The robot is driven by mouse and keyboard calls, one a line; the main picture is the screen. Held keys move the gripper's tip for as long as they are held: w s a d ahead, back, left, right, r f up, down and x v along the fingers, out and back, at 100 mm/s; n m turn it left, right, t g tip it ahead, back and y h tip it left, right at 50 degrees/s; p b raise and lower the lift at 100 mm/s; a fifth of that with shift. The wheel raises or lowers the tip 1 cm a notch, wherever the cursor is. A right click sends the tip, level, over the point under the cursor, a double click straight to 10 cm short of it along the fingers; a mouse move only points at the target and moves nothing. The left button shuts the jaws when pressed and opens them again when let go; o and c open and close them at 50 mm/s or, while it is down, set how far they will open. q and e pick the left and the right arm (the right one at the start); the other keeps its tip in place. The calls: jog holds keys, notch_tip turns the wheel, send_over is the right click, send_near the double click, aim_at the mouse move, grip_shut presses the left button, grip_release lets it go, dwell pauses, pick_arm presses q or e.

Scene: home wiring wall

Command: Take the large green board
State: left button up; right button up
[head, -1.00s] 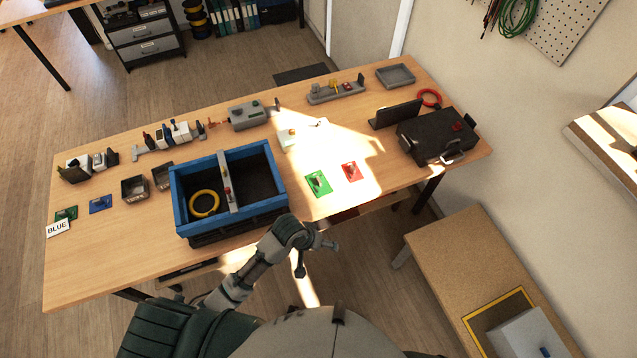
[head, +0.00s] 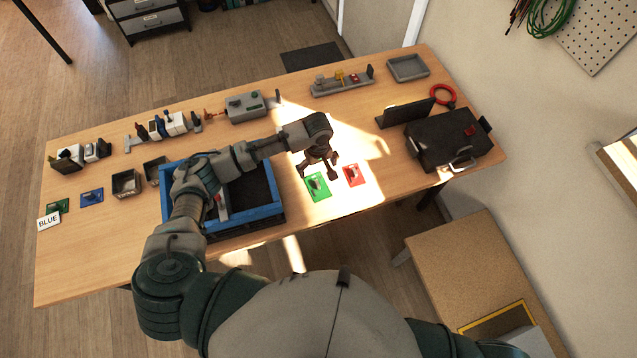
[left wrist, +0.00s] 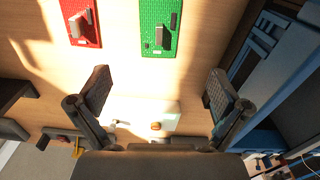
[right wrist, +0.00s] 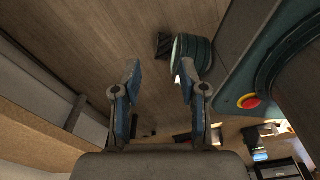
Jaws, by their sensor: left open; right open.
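The large green board (head: 317,187) lies flat on the table in a sunlit patch, with a dark raised part on it. It also shows in the left wrist view (left wrist: 155,40), beyond my fingertips. A red board (head: 355,175) lies just right of it. My left gripper (head: 320,166) is open and empty above the table, close to the far edge of the green board. Its two fingers also show apart in the left wrist view (left wrist: 158,93). My right gripper (right wrist: 160,80) is open and empty, away from the boards; the head view does not show it.
The blue crate (head: 265,212) stands left of the green board, partly hidden under my left arm. A black case (head: 445,140) stands at the right. A smaller green board (head: 60,205) and a blue board (head: 92,198) lie at the far left. Table around the red board is clear.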

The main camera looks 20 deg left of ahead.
pick_arm(q)
send_over(317, 184)
jog(key=f, duration=0.4)
jog(key=shift+d+f, duration=0.3)
jog(key=shift+d, duration=0.05)
jog(key=shift+w+a+f, duration=0.1)
jog(key=shift+w+f, duration=0.15)
jog(key=shift+f, duration=0.6)
jog(key=shift+a+f, duration=0.25)
jog(key=shift+f, duration=0.3)
jog(key=shift+a+f, duration=0.25)
jog(key=shift+f, duration=0.25)
notch_tip(317, 184, down, 2)
jog(key=shift+s+f, duration=0.15)
jog(key=shift+f, duration=0.1)
jog(key=shift+d+f, duration=0.25)
jog(key=shift+f, duration=0.7)
jog(key=shift+d, duration=0.25)
jog(key=shift+c, duration=0.3)
jog(key=c, duration=0.4)
jog(key=shift+a, duration=0.2)
jog(key=c, duration=0.8)
jog(key=shift+a, duration=0.15)
grip_shut()
jog(key=shift+f, duration=0.1)
jog(key=shift+s, duration=0.1)
pick_arm(e)
jog(key=shift+w+a, duration=0.25)
